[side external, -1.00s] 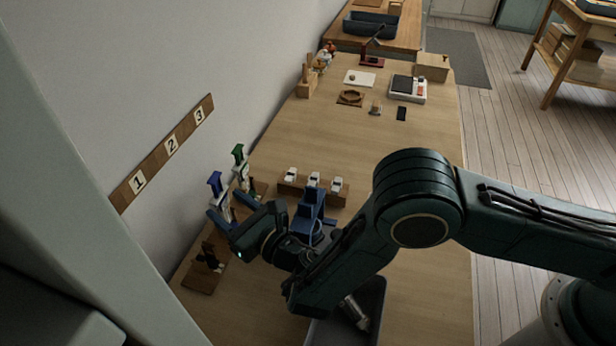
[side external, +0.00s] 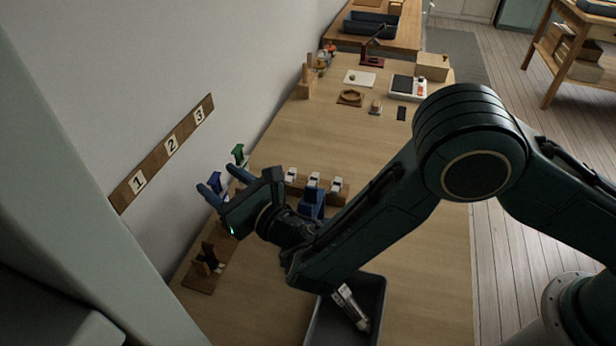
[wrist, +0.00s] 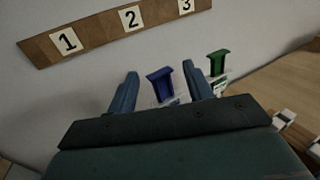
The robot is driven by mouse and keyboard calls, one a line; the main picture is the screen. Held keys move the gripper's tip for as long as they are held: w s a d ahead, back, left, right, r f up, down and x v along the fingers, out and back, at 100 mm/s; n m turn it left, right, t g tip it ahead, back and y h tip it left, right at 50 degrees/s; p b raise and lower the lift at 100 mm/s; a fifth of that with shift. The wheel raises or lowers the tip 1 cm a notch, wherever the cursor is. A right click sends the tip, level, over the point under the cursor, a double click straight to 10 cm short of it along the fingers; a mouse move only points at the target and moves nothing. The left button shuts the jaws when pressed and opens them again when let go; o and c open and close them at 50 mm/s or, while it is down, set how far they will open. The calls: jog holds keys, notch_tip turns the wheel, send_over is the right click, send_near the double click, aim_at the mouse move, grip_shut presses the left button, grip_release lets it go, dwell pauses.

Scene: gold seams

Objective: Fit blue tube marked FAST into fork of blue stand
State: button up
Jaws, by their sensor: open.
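The blue-topped tube (side external: 214,181) stands upright near the wall on the left of the bench. In the wrist view its blue flanged top (wrist: 161,85) shows between my two fingers, with a pale body below; its marking is not readable. My gripper (side external: 221,179) is open, with one finger on each side of this tube and no clear contact. In the wrist view the spread fingers of my gripper (wrist: 160,70) frame it. The blue stand (side external: 312,204) is right of my gripper, partly hidden by my arm; its fork cannot be made out.
A green-topped tube (side external: 238,153) stands just behind the blue one, close to my right finger in the wrist view. A wooden strip with white blocks (side external: 314,180) is behind the stand. A grey tray (side external: 378,305) holds a white tube (side external: 350,305). A dark wooden holder (side external: 204,265) is at front left.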

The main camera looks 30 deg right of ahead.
dwell(0.3)
jog(key=w+d+r+m+g+h, duration=0.1)
jog(key=w+d+r+m+h, duration=0.15)
jog(key=d+r+m, duration=0.45)
jog(key=w+d+r+m+h, duration=0.2)
jog(key=d+r+m+h, duration=0.15)
jog(key=d+m, duration=0.35)
jog(key=s+d+r+m+g+h, duration=0.25)
jog(key=d+m, duration=0.25)
jog(key=d, duration=0.3)
jog(key=s+d+r+m+g+h, duration=0.1)
jog(key=s+d+r+m, duration=0.2)
jog(key=d, duration=0.5)
jog(key=s+d+r+m+g+y, duration=0.1)
jog(key=s+d+r+m+g, duration=0.1)
jog(key=s+d+m, duration=0.4)
jog(key=s+d+r+m+g, duration=0.25)
jog(key=s+m, duration=0.25)
jog(key=s, duration=0.3)
jog(key=s+d+f+m+g+y, duration=0.1)
jog(key=s+m, duration=0.2)
jog(key=s, duration=0.5)
jog(key=s+d+f+m+g, duration=0.1)
jog(key=s+m, duration=0.3)
jog(key=s, duration=0.5)
jog(key=shift+s+d+f+y, duration=0.15)
jog(key=shift+d+f+y, duration=0.1)
jog(key=shift+f+y, duration=0.15)
